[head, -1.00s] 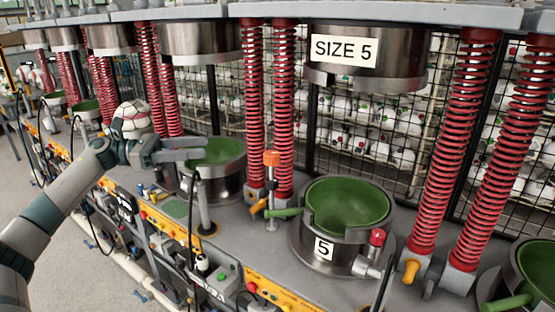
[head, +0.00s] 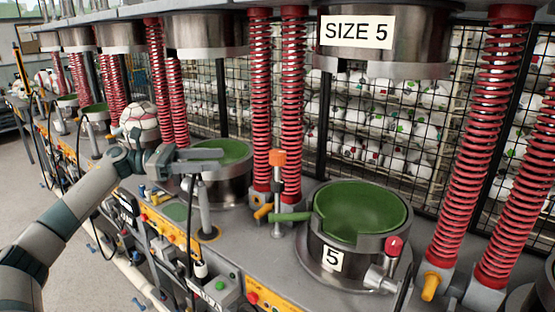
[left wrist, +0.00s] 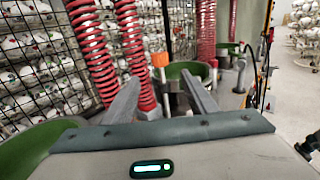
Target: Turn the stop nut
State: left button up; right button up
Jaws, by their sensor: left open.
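The likely stop nut is an orange block (head: 277,157) on top of an upright threaded post left of the size 5 mould. It also shows upright in the left wrist view (left wrist: 160,60), just beyond the gap between my fingers. My left gripper (head: 221,158) is open and empty, its fingers pointing right toward the post, in front of a green-lined mould. In the left wrist view my gripper (left wrist: 159,78) has its fingers apart on either side of the post, and I cannot tell the exact distance. My right gripper is not seen.
The size 5 mould (head: 360,205) has a green lining and a red-topped fitting (head: 394,245). A green handle (head: 290,217) and an orange lever (head: 263,211) are near the post's base. Red springs (head: 292,100) stand behind. The "SIZE 5" upper press (head: 385,62) hangs overhead.

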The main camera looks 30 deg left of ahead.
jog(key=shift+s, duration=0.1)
pick_arm(q)
jog(key=p, duration=0.3)
send_near(277, 157)
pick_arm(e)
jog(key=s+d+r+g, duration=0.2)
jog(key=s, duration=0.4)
pick_arm(q)
jog(key=w+d+p, duration=0.1)
jog(key=w+d, duration=0.1)
jog(key=w+d+p, duration=0.1)
jog(key=w+p, duration=0.1)
jog(key=w+d+p, duration=0.2)
jog(key=w, duration=0.1)
jog(key=shift+d+f, duration=0.35)
jog(key=shift+w+d+f+p, duration=0.2)
jog(key=shift+w+d+p, duration=0.25)
jog(key=shift+d, duration=0.05)
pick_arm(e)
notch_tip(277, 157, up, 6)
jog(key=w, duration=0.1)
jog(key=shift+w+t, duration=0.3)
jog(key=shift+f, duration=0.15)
pick_arm(q)
jog(key=c, duration=1.1)
jog(key=shift+o, duration=0.2)
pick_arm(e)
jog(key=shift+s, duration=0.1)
